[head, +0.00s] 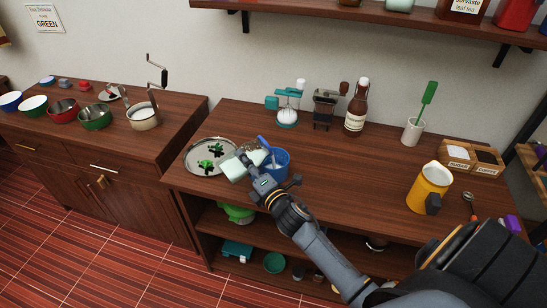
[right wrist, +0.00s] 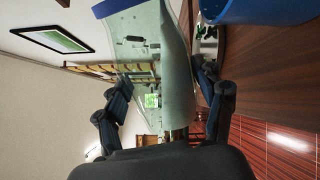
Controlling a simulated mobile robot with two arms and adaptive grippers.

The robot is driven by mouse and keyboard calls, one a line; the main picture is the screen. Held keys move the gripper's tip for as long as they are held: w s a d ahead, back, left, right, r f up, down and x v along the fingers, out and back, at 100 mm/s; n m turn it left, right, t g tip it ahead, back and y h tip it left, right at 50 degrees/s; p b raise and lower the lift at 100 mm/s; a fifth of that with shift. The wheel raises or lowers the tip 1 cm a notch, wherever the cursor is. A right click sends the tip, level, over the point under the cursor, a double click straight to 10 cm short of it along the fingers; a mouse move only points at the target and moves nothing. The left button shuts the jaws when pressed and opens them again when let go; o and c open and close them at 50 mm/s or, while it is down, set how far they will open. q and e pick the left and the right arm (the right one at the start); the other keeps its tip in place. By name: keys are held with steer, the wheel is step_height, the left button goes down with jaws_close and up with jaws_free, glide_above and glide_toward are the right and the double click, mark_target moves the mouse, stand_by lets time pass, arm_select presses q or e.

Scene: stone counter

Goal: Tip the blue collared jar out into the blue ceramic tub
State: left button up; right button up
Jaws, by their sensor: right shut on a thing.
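The blue collared jar (head: 232,168) is pale green and see-through. My right gripper (head: 256,173) is shut on it and holds it tilted far over, above the worktop. In the head view its collar end points right, towards the blue ceramic tub (head: 283,160). The tub stands on the wooden worktop, partly hidden behind the jar and gripper. In the right wrist view the jar (right wrist: 178,75) lies between the fingers, and part of the tub (right wrist: 260,9) shows at upper right. I cannot see the jar's contents or anything falling. My left gripper is not in view.
A round metal tray (head: 196,166) with green pieces lies left of the tub. A yellow jug (head: 428,188), a wooden box (head: 470,158) and a brown bottle (head: 356,108) stand further right and behind. The worktop's middle, right of the tub, is clear.

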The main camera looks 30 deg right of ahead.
mark_target(254, 159)
steer(key=shift+d+r+m+p, duration=0.4)
steer(key=shift+r+m+p, duration=0.1)
steer(key=shift+m, duration=0.1)
stand_by(1.2)
steer(key=shift+d+f+m, duration=0.1)
steer(key=shift+d+m, duration=0.05)
steer(key=shift+m, duration=0.75)
stand_by(1.5)
steer(key=shift+d+r+m+p, duration=0.2)
steer(key=shift+r+m+p, duration=0.2)
steer(key=shift+m+p, duration=0.25)
steer(key=shift+d+r+m+p, duration=0.2)
steer(key=shift+r+m+p, duration=0.2)
steer(key=shift+m+p, duration=0.25)
stand_by(1.2)
